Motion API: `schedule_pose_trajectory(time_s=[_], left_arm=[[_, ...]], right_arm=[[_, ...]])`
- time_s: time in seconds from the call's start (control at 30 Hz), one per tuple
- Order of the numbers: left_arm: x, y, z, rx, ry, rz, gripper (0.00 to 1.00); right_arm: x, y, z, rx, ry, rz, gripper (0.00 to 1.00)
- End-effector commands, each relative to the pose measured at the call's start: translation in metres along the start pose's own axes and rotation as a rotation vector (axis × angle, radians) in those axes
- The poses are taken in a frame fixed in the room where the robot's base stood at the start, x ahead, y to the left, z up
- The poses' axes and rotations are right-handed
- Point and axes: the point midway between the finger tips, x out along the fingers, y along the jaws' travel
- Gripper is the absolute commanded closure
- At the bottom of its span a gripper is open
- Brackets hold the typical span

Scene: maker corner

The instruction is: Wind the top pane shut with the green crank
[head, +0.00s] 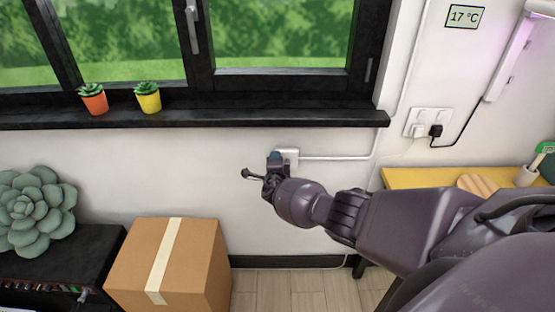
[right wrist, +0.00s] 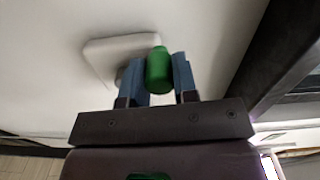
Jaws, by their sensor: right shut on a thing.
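The green crank shows in the right wrist view as a green rounded grip (right wrist: 159,70) between the two blue-grey fingers of my right gripper (right wrist: 160,80). The fingers are shut on it, one on each side. Behind it is a white wall plate (right wrist: 105,50), which also shows in the head view (head: 291,154) below the window sill. In the head view my right gripper (head: 274,160) is at this plate and hides the crank. The top pane cannot be made out; only the lower part of the dark-framed window (head: 280,75) shows. My left gripper is out of view.
Two potted succulents, orange (head: 95,104) and yellow (head: 149,103), stand on the black sill (head: 220,115) above my gripper. A cardboard box (head: 195,265) is on the floor below left. A yellow table (head: 410,177) stands right, behind my arm. A white conduit (head: 335,158) runs along the wall.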

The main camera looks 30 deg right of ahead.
Motion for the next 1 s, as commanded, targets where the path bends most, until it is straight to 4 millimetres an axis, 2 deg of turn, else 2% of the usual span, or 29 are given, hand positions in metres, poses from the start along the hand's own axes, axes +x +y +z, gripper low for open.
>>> schedule_pose_trajectory(time_s=[0.2, 0.43, 0.47, 0.6, 1.0], left_arm=[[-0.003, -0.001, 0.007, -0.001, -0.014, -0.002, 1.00], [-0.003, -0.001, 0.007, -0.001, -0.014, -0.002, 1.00], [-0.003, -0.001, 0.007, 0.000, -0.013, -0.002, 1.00], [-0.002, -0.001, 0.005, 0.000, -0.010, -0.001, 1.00], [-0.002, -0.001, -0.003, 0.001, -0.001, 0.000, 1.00]], right_arm=[[0.000, -0.001, 0.004, -0.006, -0.004, -0.001, 1.00], [0.000, -0.001, 0.004, -0.005, -0.005, -0.001, 1.00], [0.000, -0.001, 0.004, -0.005, -0.005, -0.001, 0.70], [0.000, -0.001, 0.003, -0.006, -0.004, 0.000, 0.49], [-0.004, -0.001, 0.002, -0.007, -0.002, 0.000, 0.47]])
